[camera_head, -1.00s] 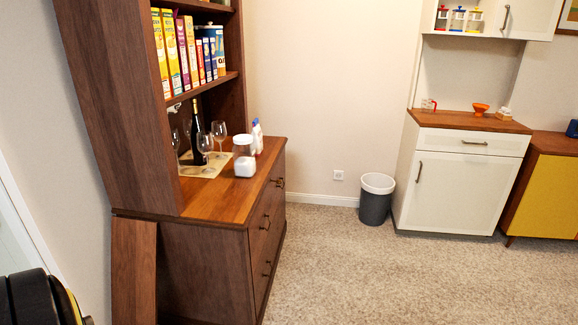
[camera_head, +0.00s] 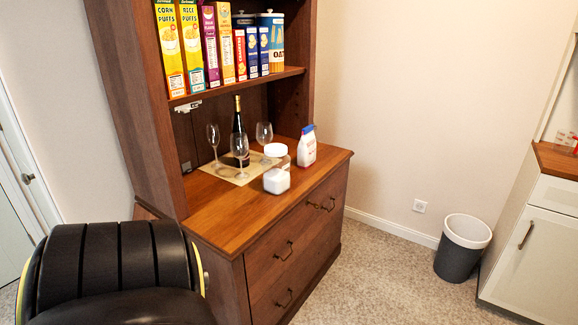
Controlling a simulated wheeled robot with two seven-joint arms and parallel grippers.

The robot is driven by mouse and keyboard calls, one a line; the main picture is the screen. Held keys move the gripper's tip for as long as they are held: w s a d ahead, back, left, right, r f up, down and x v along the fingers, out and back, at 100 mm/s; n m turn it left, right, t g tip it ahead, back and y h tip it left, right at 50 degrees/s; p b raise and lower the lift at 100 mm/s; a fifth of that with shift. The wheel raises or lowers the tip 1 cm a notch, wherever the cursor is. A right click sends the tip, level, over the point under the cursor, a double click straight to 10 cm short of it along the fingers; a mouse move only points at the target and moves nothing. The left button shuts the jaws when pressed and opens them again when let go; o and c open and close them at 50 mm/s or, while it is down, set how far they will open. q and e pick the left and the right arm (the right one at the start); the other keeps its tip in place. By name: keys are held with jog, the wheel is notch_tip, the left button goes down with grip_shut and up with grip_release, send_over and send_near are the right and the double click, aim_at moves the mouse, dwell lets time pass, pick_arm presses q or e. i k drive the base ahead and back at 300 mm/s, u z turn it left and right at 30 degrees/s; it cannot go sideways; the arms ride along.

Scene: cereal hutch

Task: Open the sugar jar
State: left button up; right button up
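The sugar jar (camera_head: 277,180) stands upright on the brown hutch counter, near its front edge. It is clear, with white contents in its lower part and a round white lid (camera_head: 275,150) on top. A white bag or carton with a blue top (camera_head: 306,147) stands just behind it to the right. Neither of my grippers shows. A large black rounded part of my own body fills the lower left corner, well apart from the jar.
Several wine glasses (camera_head: 239,147) and a dark bottle (camera_head: 238,126) stand on a beige mat (camera_head: 217,171) left of the jar. Cereal boxes (camera_head: 191,45) line the shelf (camera_head: 246,83) above. A grey bin (camera_head: 461,248) stands on the right; carpet between is clear.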

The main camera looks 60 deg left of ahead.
aim_at(276, 179)
jog(key=u, duration=0.8)
jog(key=i, duration=1.25)
jog(key=u, duration=1.3)
